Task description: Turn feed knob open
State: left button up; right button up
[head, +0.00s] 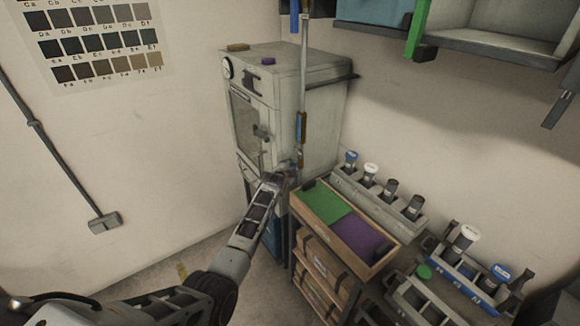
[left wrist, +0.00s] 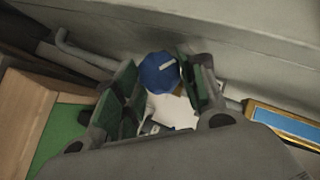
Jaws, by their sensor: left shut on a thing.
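The feed knob (left wrist: 158,73) is a round blue knob with a white mark, seen near the top middle of the left wrist view. My left gripper (left wrist: 163,82) has its green-padded fingers on either side of the knob and is shut on it. In the head view my left gripper (head: 287,174) is at the lower right front edge of the grey cabinet (head: 325,115), by the foot of a vertical pipe (head: 303,75). The knob is mostly hidden there by the gripper. The white mark's exact setting is hard to read. My right gripper is not in view.
A wooden tray (head: 397,243) with green and purple panels stands close to the right of my gripper. Behind it is a grey rack (head: 350,190) with several capped bottles. An open shelf (head: 490,45) hangs at upper right.

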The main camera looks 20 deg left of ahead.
pick_arm(q)
jog(key=shift+a+n+g+h+p, duration=0.1)
jog(key=shift+n+g+h+p, duration=0.35)
jog(key=shift+g+p, duration=0.35)
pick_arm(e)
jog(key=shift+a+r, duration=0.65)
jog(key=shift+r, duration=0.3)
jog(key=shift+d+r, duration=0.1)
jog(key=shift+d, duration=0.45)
pick_arm(q)
jog(key=o, duration=1)
jog(key=shift+r, duration=0.1)
jog(key=shift+r, duration=0.1)
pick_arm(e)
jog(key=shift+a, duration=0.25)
